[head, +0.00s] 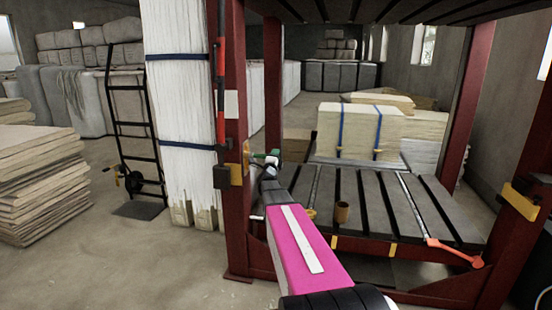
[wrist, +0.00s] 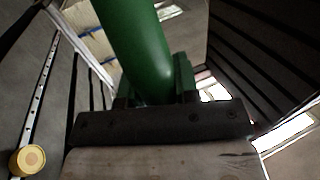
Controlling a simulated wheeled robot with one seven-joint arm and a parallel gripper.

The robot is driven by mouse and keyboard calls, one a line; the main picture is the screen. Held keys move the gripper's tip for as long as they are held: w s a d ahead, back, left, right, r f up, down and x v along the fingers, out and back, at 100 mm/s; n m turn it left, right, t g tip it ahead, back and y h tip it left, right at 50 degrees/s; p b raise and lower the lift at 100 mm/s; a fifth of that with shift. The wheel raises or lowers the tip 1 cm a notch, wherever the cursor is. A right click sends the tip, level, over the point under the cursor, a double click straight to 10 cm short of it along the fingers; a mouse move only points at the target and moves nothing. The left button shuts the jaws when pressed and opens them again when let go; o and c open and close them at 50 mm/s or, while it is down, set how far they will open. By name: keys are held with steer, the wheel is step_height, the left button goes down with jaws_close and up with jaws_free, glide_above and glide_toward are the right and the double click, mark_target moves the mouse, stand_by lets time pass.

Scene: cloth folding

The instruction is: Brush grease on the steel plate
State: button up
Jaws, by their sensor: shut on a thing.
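My gripper (head: 271,162) is at the end of my pink arm, beside the red post and above the left side of the press bed. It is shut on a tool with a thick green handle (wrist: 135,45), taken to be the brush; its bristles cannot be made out. In the wrist view a dark bar and a pale wooden-looking block lie across the bottom. The grey, dark-grooved bed (head: 365,205) appears to be the steel plate; no grease can be made out on it. The tool looks apart from the bed.
A brown cup (head: 342,212) stands on the bed's front. A yellow round piece (head: 311,214) sits by the left rail. An orange-ended bar (head: 455,250) lies at right. Strapped pale bales (head: 360,130) stand behind. A red post (head: 236,200) is close on the left.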

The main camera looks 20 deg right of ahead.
steer(key=shift+r, duration=0.4)
steer(key=shift+w+d, duration=0.75)
steer(key=shift+w, duration=0.35)
steer(key=shift+w+d, duration=0.7)
steer(key=shift+w, duration=0.45)
steer(key=shift+w+d, duration=0.75)
steer(key=shift+w, duration=0.35)
steer(key=shift+c, duration=0.4)
steer(key=s+a+r, duration=0.1)
steer(key=s+a, duration=0.3)
steer(key=s, duration=0.2)
steer(key=shift+s+a+r, duration=0.2)
steer(key=shift+s+r, duration=0.1)
steer(key=shift+s, duration=0.05)
steer(key=shift+s+d, duration=0.55)
steer(key=shift+d, duration=0.25)
steer(key=shift+s+d, duration=0.6)
steer(key=shift+d, duration=0.25)
steer(key=shift+s+d, duration=0.55)
steer(key=shift+d, duration=0.25)
